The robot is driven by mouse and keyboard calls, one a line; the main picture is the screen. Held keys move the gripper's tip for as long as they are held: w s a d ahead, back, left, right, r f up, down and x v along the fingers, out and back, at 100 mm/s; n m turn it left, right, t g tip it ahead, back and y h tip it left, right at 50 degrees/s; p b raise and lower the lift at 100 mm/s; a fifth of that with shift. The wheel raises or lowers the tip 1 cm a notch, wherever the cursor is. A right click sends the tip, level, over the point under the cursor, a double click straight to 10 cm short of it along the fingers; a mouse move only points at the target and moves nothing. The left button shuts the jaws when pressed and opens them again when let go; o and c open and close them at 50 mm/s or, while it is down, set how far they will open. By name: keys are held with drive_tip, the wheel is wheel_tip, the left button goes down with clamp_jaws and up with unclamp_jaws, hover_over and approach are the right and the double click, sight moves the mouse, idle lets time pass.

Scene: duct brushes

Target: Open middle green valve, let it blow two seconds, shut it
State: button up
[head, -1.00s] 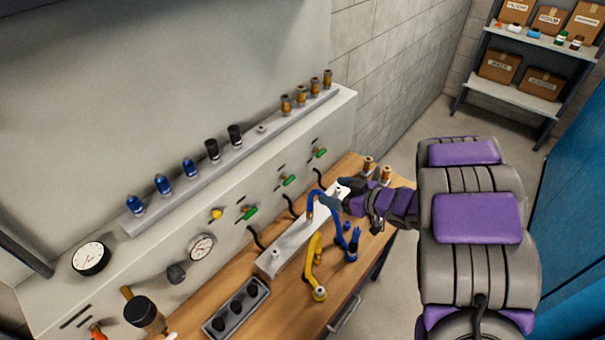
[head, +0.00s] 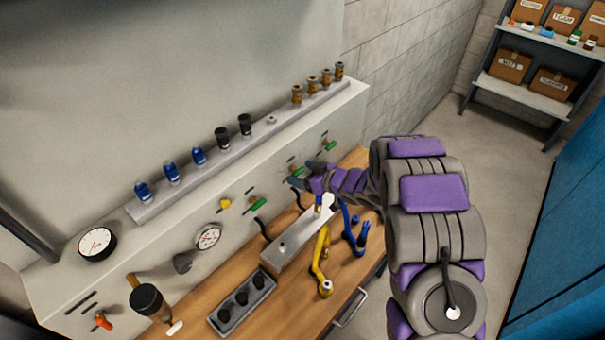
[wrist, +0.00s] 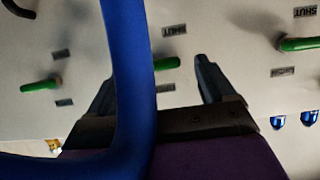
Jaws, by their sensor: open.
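The panel carries three green valve handles. The middle green valve (head: 296,171) is partly covered by my gripper (head: 299,178) in the head view. In the wrist view my gripper (wrist: 157,72) has its two dark fingers apart, with the middle green valve (wrist: 167,63) showing between them. A thick blue hose crosses in front and hides part of the handle and one finger. I cannot tell whether the fingers touch it. A plate reading SHUT (wrist: 174,30), upside down, is beside the handle. The other green valves are the left one (head: 258,204) and the right one (head: 330,146).
A yellow valve (head: 225,204) and a gauge (head: 208,237) are left of the valves. A socket tray (head: 242,302) lies in front.

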drive_tip(key=shift+w+a+f, duration=0.1)
drive_tip(key=shift+w+a, duration=0.05)
drive_tip(key=shift+a, duration=0.05)
drive_tip(key=shift+d, duration=0.45)
drive_tip(key=shift+c, duration=0.5)
drive_tip(key=shift+a, duration=0.2)
drive_tip(key=c, duration=1)
drive_tip(key=shift+o, duration=0.2)
